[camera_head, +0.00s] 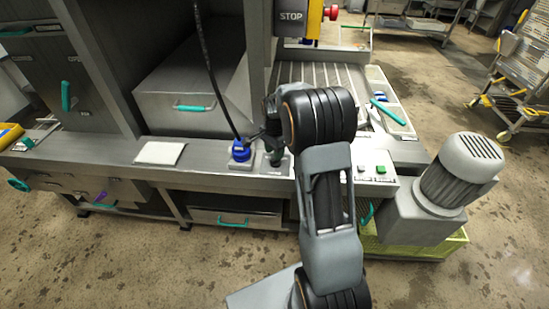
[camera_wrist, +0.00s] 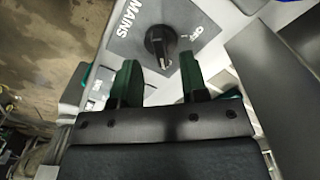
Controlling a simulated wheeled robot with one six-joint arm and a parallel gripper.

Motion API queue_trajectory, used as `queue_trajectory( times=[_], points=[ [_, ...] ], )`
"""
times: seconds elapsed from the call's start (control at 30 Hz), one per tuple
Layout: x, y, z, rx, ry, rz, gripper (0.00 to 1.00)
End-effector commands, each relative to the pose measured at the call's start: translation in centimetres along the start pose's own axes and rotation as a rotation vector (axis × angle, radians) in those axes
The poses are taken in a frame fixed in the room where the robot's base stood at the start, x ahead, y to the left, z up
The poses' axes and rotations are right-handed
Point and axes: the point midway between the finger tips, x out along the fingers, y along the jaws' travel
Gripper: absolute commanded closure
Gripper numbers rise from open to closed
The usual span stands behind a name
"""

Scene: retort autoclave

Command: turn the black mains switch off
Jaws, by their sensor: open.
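The black mains switch (camera_wrist: 160,42) is a round knob on a grey plate marked MAINS (camera_wrist: 126,38), with lettering that looks like OFF at its right. A pale mark on the knob points toward the bottom of the wrist view, not at that lettering. My gripper (camera_wrist: 159,72) is open, its two green fingers apart, with the knob just beyond the tips and roughly centred between them. I cannot tell whether they touch it.
A blue plug (camera_head: 240,151) with a black cable stands close left of my gripper. A white pad (camera_head: 160,153) lies further left. A steel cabinet (camera_head: 180,90) stands behind.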

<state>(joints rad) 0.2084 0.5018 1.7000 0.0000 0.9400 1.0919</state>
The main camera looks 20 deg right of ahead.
Motion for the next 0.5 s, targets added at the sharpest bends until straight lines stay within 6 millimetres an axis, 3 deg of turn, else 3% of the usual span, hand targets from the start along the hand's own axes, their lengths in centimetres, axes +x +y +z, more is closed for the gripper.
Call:
queue_trajectory(
  times=[0.2,0.5],
  points=[
    [2.6,0.0,0.0,-0.001,-0.001,0.002,0.6],
    [3.7,0.0,0.0,-0.001,0.0,0.0,0.6]
  ],
)
